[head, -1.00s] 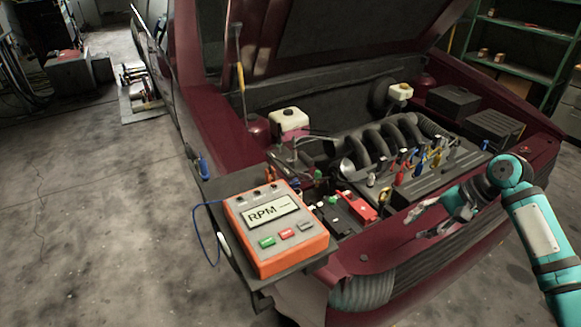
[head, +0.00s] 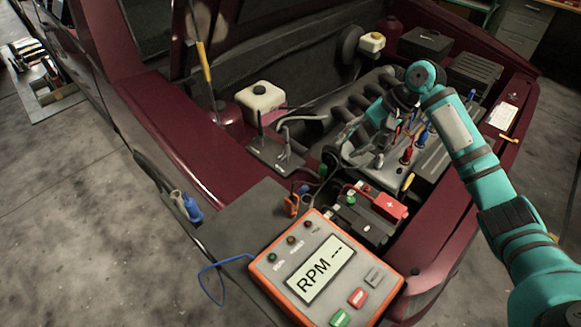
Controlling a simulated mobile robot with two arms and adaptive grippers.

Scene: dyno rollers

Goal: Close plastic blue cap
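No part that I can name for sure as the plastic blue cap stands out. A small blue piece (head: 303,189) sits in the engine bay beside the battery, near an orange clip. A larger blue clip-like piece (head: 193,208) hangs on the outer side of the red fender. My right gripper (head: 349,150) is over the engine bay, above and to the right of the small blue piece and apart from it. Its fingers look spread with nothing between them. Colored-handled tools (head: 407,152) stand right beside it. My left gripper is not in view.
An orange RPM meter (head: 325,268) rests on the front corner of the car. A battery with a raised red cover (head: 390,205) lies behind it. A white reservoir (head: 261,100) and a metal plate with upright levers (head: 275,150) are to the left of my gripper.

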